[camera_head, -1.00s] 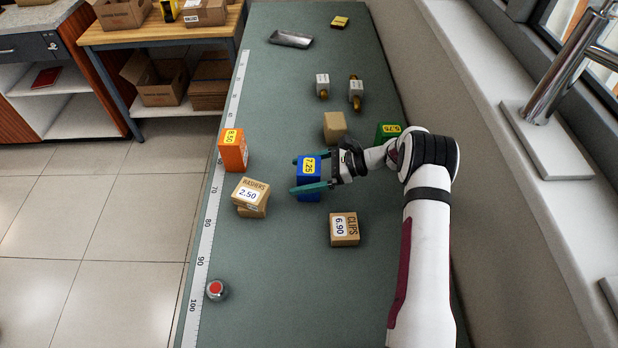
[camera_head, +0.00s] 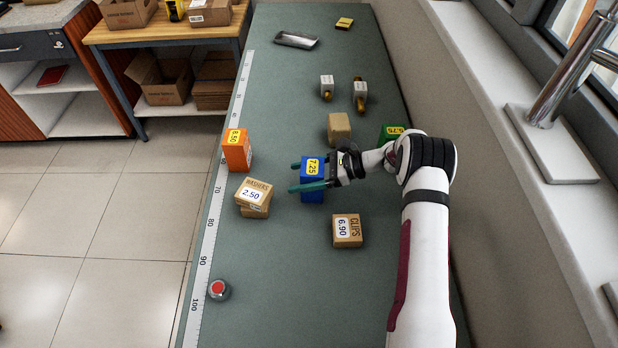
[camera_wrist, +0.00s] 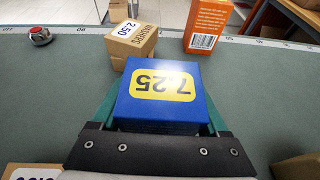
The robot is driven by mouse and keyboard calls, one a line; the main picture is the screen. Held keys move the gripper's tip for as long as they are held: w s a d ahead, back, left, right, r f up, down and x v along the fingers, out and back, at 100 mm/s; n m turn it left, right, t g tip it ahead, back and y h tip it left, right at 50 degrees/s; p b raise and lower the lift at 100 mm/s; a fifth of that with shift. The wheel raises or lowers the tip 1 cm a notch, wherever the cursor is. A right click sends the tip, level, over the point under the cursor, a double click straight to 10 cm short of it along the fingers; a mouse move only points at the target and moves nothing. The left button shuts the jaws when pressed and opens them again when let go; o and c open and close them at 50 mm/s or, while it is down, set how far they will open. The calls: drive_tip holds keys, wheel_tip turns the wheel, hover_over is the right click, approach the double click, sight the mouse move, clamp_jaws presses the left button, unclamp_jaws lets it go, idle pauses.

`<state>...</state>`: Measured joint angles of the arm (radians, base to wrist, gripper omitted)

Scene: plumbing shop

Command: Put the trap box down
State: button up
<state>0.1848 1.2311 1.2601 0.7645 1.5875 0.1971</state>
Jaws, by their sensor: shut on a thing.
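A blue box (camera_head: 312,194) with a yellow 7.25 label is in the middle of the bench in the head view. I take it to be the trap box, but no such name is readable. My gripper (camera_head: 297,176) reaches in from the right and is shut on it, one teal finger on each side. In the wrist view the blue box (camera_wrist: 160,88) fills the space between the fingers, label facing up. Its underside is hidden, so I cannot tell whether it touches the bench.
On the green bench (camera_head: 285,270), a washers box (camera_head: 252,195) rests on another carton, left of the blue box. An orange box (camera_head: 236,150) stands behind it. A clips box (camera_head: 347,231) is nearer, a plain carton (camera_head: 339,128) farther. A red button (camera_head: 218,289) sits front left.

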drive_tip(key=r+t, duration=0.1)
drive_tip(key=r, duration=0.3)
drive_tip(key=w+d+r+m, duration=0.1)
drive_tip(key=r, duration=0.3)
drive_tip(key=w+r+m+t, duration=0.1)
drive_tip(key=r, duration=0.3)
drive_tip(key=shift+w+d+t, duration=0.15)
drive_tip(key=shift+d+t, duration=0.05)
drive_tip(key=shift+t, duration=0.1)
drive_tip(key=w+d+r+m+t+h, duration=0.1)
drive_tip(key=w+d+m+t+h, duration=0.1)
drive_tip(key=d+m+t+h, duration=0.25)
drive_tip(key=w+d+r+m+t+h, duration=0.1)
drive_tip(key=w+d+m+t+h, duration=0.1)
drive_tip(key=d+m+t, duration=0.45)
drive_tip(key=s+d+f+m+g+h, duration=0.1)
drive_tip(key=s+d+f+m+h, duration=0.15)
drive_tip(key=d, duration=0.35)
drive_tip(key=s+d+f+m+h, duration=0.1)
drive_tip(key=s+d+h, duration=0.25)
drive_tip(key=d, duration=0.25)
drive_tip(key=shift+m+h, duration=0.35)
drive_tip(key=shift+h, duration=0.1)
drive_tip(key=f, duration=1)
drive_tip(key=shift+w+d, duration=0.2)
drive_tip(key=shift+f, duration=0.15)
